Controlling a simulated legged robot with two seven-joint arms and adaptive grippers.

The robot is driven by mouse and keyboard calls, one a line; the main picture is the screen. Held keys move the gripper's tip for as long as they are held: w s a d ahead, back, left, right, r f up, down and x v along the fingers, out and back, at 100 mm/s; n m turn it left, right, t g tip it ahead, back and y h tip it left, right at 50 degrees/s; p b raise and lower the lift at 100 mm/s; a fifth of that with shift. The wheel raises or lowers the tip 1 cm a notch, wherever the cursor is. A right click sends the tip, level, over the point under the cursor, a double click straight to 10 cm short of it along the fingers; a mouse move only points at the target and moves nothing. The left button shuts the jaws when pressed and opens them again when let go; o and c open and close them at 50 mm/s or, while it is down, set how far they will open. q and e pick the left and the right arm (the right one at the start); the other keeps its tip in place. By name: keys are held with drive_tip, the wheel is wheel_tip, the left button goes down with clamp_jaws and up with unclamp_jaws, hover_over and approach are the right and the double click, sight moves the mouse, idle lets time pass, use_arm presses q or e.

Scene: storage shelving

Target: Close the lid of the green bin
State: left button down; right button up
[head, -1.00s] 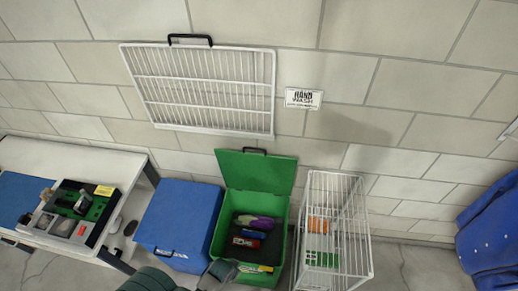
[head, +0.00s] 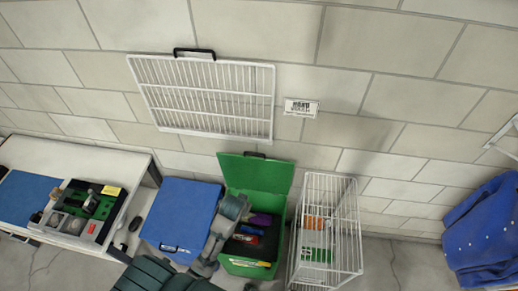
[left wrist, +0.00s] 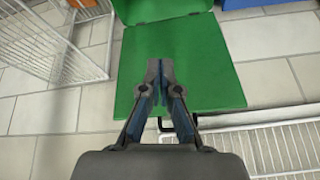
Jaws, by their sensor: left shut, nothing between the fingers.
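The green bin (head: 247,268) stands on the floor by the wall with its lid (head: 255,172) open and raised at the back. In it lie a purple item (head: 261,220), a blue item (head: 251,230) and a red item (head: 246,238). My left arm reaches up over the bin's left side and hides part of it. In the left wrist view my left gripper (left wrist: 161,76) is shut and empty, in front of the green lid (left wrist: 208,78). The lid's dark handle (left wrist: 162,126) is partly hidden behind the fingers. Contact with the lid cannot be told. My right gripper is not visible.
A blue bin (head: 181,212) stands close on the left and a white wire basket (head: 346,240) close on the right. A white wire rack (head: 205,95) hangs on the wall above. A white table (head: 85,160) stands at the far left. Floor right of the basket is clear.

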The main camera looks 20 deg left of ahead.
use_arm(q)
drive_tip(key=w+a+r+n+t+y, duration=0.1)
drive_tip(key=w+r, duration=0.5)
drive_tip(key=w, duration=0.3)
drive_tip(key=w+a+r+n+t, duration=0.1)
drive_tip(key=w+a+r+n, duration=0.1)
drive_tip(key=w+r, duration=0.6)
drive_tip(key=x, duration=0.7)
drive_tip(key=p+x, duration=0.1)
drive_tip(key=x, duration=0.3)
drive_tip(key=shift+a, duration=0.25)
drive_tip(key=shift+w+d+f, duration=0.1)
drive_tip(key=shift+d+f, duration=0.05)
drive_tip(key=shift+f, duration=0.05)
drive_tip(key=shift+d, duration=0.3)
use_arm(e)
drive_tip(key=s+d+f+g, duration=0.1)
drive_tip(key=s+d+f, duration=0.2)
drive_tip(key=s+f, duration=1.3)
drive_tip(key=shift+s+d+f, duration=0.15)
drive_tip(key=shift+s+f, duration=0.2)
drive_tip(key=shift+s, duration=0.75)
